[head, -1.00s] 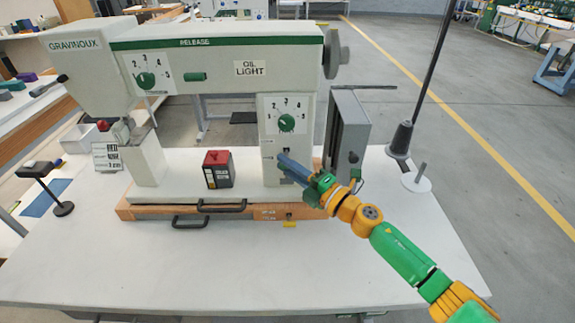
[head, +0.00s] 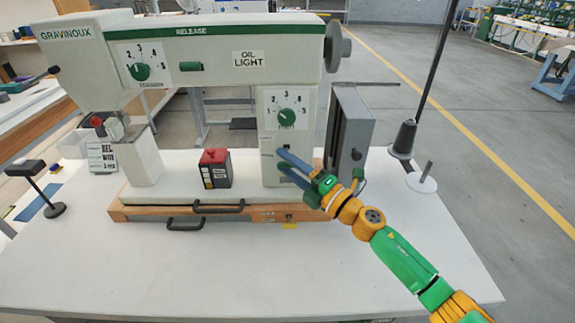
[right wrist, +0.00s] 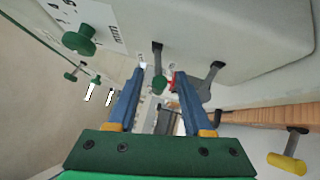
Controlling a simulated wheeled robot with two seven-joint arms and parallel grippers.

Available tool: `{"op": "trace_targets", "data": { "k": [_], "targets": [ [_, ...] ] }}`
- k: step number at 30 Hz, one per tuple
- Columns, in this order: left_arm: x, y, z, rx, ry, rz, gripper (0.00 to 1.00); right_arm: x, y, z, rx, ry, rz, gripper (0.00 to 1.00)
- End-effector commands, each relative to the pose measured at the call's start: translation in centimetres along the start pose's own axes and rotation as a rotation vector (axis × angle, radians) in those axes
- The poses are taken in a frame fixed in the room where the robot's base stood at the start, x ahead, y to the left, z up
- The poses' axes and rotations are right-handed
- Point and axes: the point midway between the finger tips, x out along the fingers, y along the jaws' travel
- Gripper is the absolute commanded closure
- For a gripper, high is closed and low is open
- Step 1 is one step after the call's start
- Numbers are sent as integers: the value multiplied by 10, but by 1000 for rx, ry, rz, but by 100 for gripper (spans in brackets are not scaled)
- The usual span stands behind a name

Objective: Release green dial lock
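The white column of the press carries a green dial (head: 287,117) on a numbered plate; a green dial (right wrist: 79,40) also shows at upper left in the right wrist view. A small green knob (right wrist: 160,84) hangs below a dark slot, between my right fingers in that view; I cannot tell whether it is the dial lock. My right gripper (head: 280,159) is at the lower column, below the dial. Its two blue fingers are apart in the right wrist view (right wrist: 160,73), with nothing visibly clamped. In the head view the fingers partly hide the low controls. My left gripper is out of view.
A grey lever (right wrist: 212,75) sits beside the knob. A grey box (head: 349,135) stands right of the column. A red-topped black block (head: 215,168) sits on the base. A second dial (head: 139,71) is on the upper arm. The table front (head: 200,270) is clear.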

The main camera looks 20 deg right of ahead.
Motion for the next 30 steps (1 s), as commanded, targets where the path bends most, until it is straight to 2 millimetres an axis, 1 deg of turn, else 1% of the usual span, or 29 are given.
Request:
{"op": "trace_targets", "data": {
  "k": [8, 11, 15, 18, 21, 24, 30],
  "targets": [
    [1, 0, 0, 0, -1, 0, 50, -3, -1, 0, 0, 0, -1, 50],
    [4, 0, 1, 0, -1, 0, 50, -15, -3, 0, 0, 0, -3, 50],
    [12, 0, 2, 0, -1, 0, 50, -40, -5, 0, 0, 1, -4, 50],
    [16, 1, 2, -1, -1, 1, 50, -54, -4, -1, 1, 1, -3, 50],
    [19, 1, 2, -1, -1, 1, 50, -65, -3, 0, 0, 0, -2, 50],
    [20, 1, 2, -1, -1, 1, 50, -70, -2, 0, 1, 1, -1, 50],
    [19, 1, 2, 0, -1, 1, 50, -71, 0, 0, 1, 1, 0, 50]
  ]
}}
